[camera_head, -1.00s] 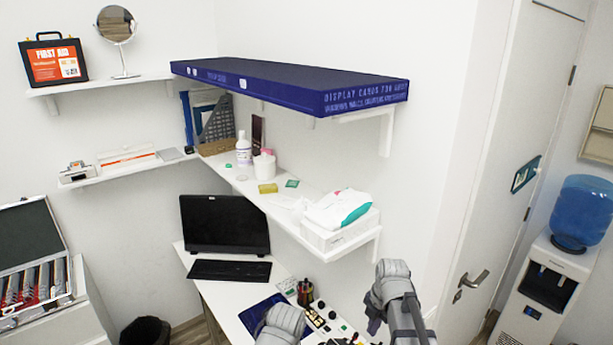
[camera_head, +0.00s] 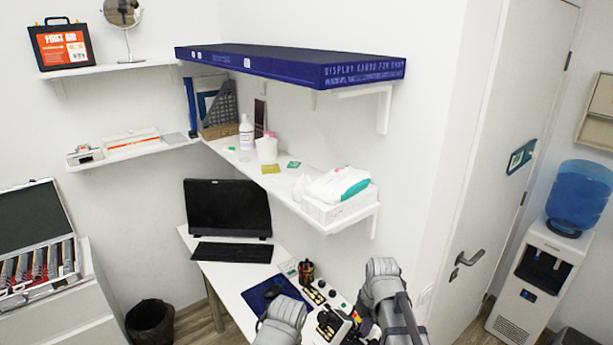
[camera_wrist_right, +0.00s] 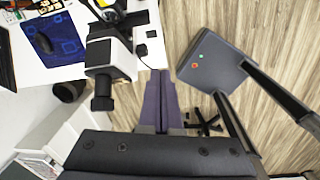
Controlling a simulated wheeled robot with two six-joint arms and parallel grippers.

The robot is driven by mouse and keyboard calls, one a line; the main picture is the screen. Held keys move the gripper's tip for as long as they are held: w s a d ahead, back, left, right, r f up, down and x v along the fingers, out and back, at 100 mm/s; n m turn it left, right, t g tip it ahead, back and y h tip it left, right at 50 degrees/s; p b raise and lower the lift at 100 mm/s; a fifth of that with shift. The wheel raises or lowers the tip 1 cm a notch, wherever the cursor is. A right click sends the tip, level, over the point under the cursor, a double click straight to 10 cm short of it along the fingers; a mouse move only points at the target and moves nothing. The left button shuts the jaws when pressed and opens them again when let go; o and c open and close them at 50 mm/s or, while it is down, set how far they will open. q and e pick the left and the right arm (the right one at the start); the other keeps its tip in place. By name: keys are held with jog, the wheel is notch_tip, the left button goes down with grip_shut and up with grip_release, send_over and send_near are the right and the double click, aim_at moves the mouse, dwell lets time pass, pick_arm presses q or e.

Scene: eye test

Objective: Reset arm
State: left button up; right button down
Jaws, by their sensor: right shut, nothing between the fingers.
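My right arm (camera_head: 384,280) comes up at the bottom of the head view, right of the desk. Its gripper is mostly hidden or cut off there. In the right wrist view my right gripper (camera_wrist_right: 160,80) points up the picture, its two purple fingers together with nothing between them. The fingers are in line with bare floor, just right of a white and black microscope (camera_wrist_right: 108,55); I see no contact. A grey link of my left arm (camera_head: 283,320) shows at the bottom; my left gripper is out of the picture.
Shelves with a tissue box (camera_head: 333,208) and a blue display box (camera_head: 300,66) hang above. A door and a water dispenser (camera_head: 540,280) stand right.

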jog(key=s+a+f+m+b, duration=0.3)
jog(key=s+f+m+b, duration=0.1)
jog(key=f+m+b, duration=0.1)
jog(key=s+a+f+m+h+b, duration=0.1)
jog(key=s+a+f+m+b, duration=0.2)
jog(key=s+f+m+b, duration=0.2)
jog(key=s+a+f+m+g+b, duration=0.1)
jog(key=s+a+f+m+b, duration=0.2)
jog(key=f+m+b, duration=0.4)
jog(key=shift+s+a+f+m+h, duration=0.4)
jog(key=shift+s+f+m, duration=0.25)
jog(key=shift+m, duration=0.25)
